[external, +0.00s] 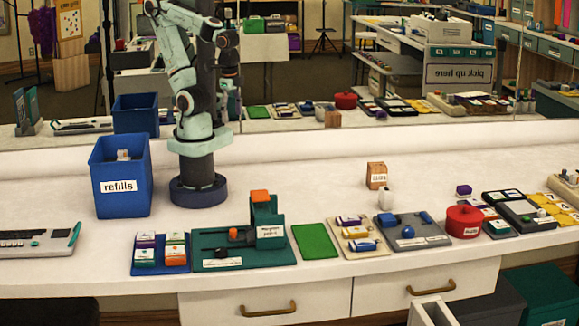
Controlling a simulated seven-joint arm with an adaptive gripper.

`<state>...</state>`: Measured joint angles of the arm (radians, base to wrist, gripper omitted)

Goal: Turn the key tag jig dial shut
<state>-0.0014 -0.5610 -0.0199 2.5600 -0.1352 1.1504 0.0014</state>
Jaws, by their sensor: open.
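No label that I can read says key tag jig. A dark green fixture (212,253) stands left of centre with an orange knob (233,234), an orange-topped upright (262,206) and a label resembling "magnet punch".
A blue "refills" bin (121,187) stands near my base. A green mat (314,241), a tray of coloured blocks (342,240), a red lidded pot (463,221) and a wooden block (376,175) share the counter. A mirror behind repeats the scene.

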